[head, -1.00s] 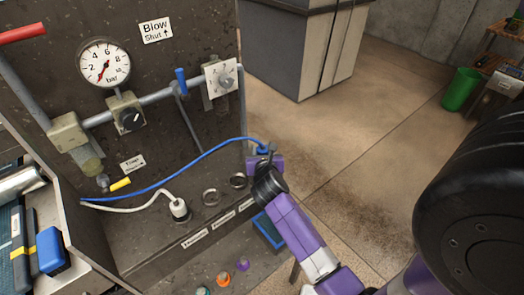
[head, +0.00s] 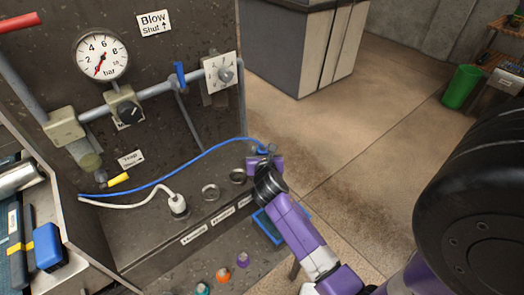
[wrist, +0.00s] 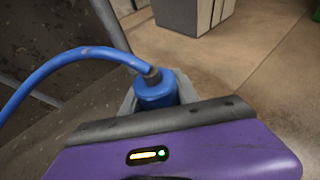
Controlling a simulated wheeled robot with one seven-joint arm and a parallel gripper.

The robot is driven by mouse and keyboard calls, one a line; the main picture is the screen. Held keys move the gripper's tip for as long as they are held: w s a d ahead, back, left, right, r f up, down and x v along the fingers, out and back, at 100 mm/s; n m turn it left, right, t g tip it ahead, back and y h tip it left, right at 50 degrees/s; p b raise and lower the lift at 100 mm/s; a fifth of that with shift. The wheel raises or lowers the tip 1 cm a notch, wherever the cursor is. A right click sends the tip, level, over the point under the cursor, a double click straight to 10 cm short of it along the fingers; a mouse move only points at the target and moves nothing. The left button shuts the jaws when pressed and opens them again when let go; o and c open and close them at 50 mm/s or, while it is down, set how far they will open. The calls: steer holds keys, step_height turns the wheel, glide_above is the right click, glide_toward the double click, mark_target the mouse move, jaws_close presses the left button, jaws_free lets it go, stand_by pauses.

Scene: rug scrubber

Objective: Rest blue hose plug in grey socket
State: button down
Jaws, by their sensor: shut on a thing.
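The blue hose plug (wrist: 155,92) is held in my gripper (head: 263,152); in the wrist view it stands roughly upright between the jaws, and its lower end is hidden. Its blue hose (head: 190,158) curves back left to the panel. Two empty ring sockets show on the bench ledge in the head view: a nearer grey ring (head: 211,191) and a farther darker ring (head: 237,176). My gripper is to the right of the farther ring, above the ledge's right end. I cannot tell how high the plug is above the ledge.
A white plug (head: 179,203) with a white cable stands in the left socket. Labels (head: 222,217) line the ledge's front. Coloured knobs (head: 242,260) and a blue tray (head: 268,226) are lower down. A pressure gauge (head: 101,54) and pipe valves are on the panel. Open floor is right.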

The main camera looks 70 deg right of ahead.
stand_by(0.4)
steer(key=c, duration=0.8)
jaws_free()
steer(key=shift+c, duration=0.2)
steer(key=shift+a, duration=0.1)
steer(key=v, duration=0.7)
steer(key=shift+s+a+r, duration=0.15)
steer(key=shift+a, duration=0.1)
